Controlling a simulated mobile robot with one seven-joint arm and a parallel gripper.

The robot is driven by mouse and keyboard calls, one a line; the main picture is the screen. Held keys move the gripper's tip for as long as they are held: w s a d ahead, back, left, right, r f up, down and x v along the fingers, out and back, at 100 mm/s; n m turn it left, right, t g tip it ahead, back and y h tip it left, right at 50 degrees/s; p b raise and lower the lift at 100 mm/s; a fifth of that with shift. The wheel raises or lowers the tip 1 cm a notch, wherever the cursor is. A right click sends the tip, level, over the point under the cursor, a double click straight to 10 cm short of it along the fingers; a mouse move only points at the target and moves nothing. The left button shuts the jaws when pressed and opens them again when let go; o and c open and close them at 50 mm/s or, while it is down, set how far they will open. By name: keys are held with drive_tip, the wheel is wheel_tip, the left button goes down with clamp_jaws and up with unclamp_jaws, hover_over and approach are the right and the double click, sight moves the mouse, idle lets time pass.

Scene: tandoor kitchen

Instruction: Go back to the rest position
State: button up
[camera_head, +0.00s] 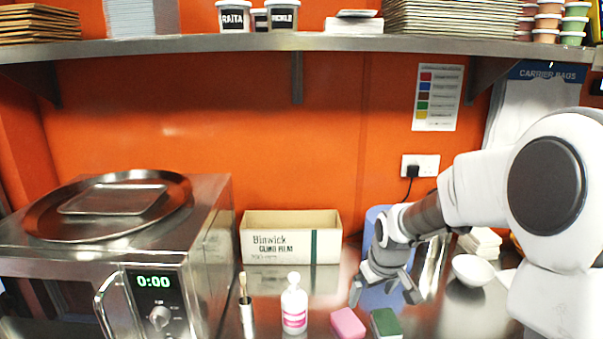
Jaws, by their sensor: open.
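My gripper (384,294) hangs at the end of my white and grey arm, which comes in from the right. Its two fingers are spread apart with nothing between them. It is low over the steel counter, above and behind a pink sponge (347,323) and a dark green block (386,322). I cannot tell how far above the counter the fingertips are. A blue board (372,222) behind it is partly hidden by the arm.
A microwave (150,300) with a round tray (108,205) on top fills the left. A white bottle (294,305), a brush in a holder (246,312), a cling film box (290,238) and a white bowl (473,270) stand on the counter. A loaded shelf (330,42) runs above.

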drive_tip(key=s+a+r+m, duration=0.1)
drive_tip(key=s+r, duration=0.5)
drive_tip(key=s, duration=0.7)
drive_tip(key=s+a+r+m+t, duration=0.1)
drive_tip(key=s+r+m, duration=0.1)
drive_tip(key=s+r, duration=0.5)
drive_tip(key=s, duration=0.5)
drive_tip(key=shift+s+r+m+t, duration=0.15)
drive_tip(key=shift+s+m+t, duration=0.15)
drive_tip(key=shift+s+m, duration=0.1)
drive_tip(key=shift+a, duration=0.1)
